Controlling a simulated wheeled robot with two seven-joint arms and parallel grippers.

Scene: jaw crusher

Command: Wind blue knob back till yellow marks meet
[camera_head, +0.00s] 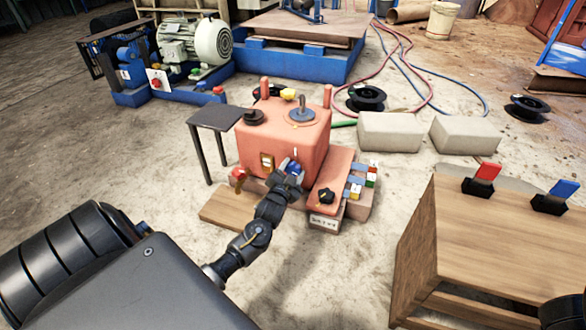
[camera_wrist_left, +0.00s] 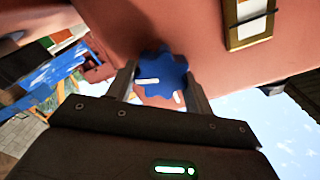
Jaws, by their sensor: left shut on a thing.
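The blue knob (camera_wrist_left: 160,74) has a lobed rim and sits on the front face of the salmon-red machine box (camera_head: 285,135). In the head view the knob (camera_head: 293,167) is small and partly covered by my left gripper (camera_head: 289,174). In the left wrist view my left gripper (camera_wrist_left: 161,82) has one finger on each side of the knob and is shut on it. A pale mark (camera_wrist_left: 148,81) shows on the knob, and another pale mark (camera_wrist_left: 178,97) shows near its lower edge. The two marks are apart.
A red box with a black knob (camera_head: 325,196) stands close to the right of my left gripper. A red knob (camera_head: 238,174) is to the left. A wooden cabinet (camera_head: 500,235) with red and blue switches stands at right. Open concrete floor lies between.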

